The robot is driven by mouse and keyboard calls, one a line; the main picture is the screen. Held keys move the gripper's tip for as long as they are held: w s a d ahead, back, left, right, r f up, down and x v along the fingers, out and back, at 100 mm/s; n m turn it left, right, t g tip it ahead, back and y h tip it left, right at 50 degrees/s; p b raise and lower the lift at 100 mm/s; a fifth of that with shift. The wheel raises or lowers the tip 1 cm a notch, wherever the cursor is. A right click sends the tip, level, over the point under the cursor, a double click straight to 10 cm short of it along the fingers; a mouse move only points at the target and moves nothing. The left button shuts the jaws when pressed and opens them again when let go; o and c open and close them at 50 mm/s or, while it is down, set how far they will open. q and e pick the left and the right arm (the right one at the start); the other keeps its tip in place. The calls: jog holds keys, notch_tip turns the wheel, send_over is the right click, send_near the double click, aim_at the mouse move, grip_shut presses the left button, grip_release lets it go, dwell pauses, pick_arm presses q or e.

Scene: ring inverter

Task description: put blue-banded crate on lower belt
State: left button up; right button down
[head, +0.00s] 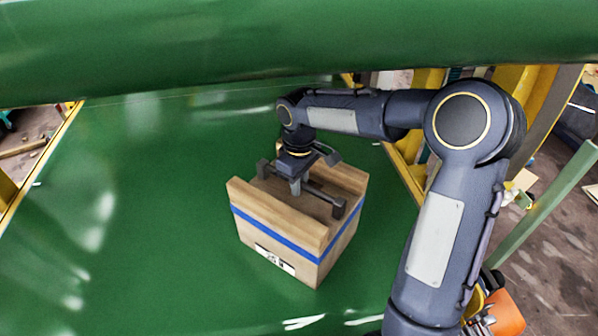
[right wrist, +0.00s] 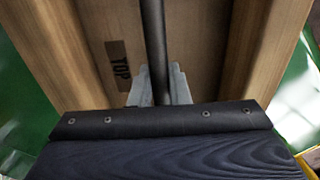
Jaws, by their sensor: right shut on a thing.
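The blue-banded crate (head: 277,235) is a wooden box with a blue stripe around its sides and a white label low on its front. It is on or just above the green lower belt (head: 150,220); I cannot tell if it touches. My right gripper (head: 297,185) is above the crate's recessed top, shut on a dark bar that spans it. In the right wrist view the crate's top (right wrist: 95,50) shows the word TOP beside the dark bar (right wrist: 153,50), with the jaws around the bar. My left gripper is not in view.
A green upper belt (head: 300,45) crosses above the lower one, close over my right arm. Yellow frame posts (head: 535,105) stand at the right, and a yellow rail (head: 45,165) edges the left. The lower belt is clear left of the crate.

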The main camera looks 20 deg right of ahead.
dwell(0.3)
jog(key=c, duration=1.8)
grip_release()
jog(key=shift+f, duration=0.25)
jog(key=o, duration=0.4)
jog(key=shift+r, duration=0.1)
jog(key=shift+o, duration=0.2)
notch_tip(320, 180, up, 12)
